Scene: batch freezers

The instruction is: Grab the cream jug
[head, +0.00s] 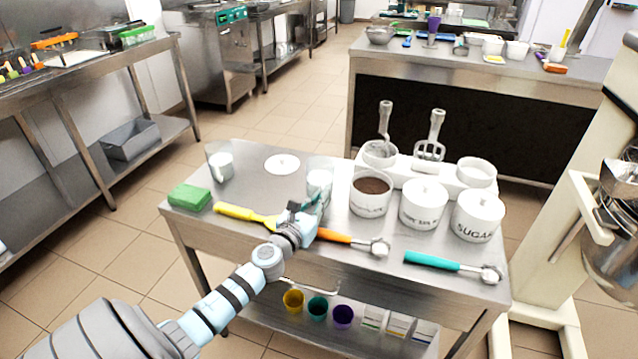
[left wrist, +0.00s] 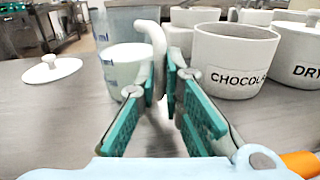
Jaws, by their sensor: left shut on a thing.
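A clear jug (head: 319,178) with white contents stands upright on the steel cart, behind my left gripper (head: 314,204). In the left wrist view the jug (left wrist: 124,68) shows blue marks and a pale curved handle. The teal fingers of my left gripper (left wrist: 164,85) are on either side of this handle and shut on it. A second clear jug (head: 220,162) with white contents stands at the cart's left; no label is readable on either jug. My right gripper is not in view.
White canisters, one of chocolate (head: 370,196) and one marked sugar (head: 477,216), stand to the right. A green sponge (head: 189,197), a yellow tool (head: 245,215), an orange-handled scoop (head: 350,240) and a teal-handled scoop (head: 450,266) lie near the front. A white lid (head: 282,163) lies behind.

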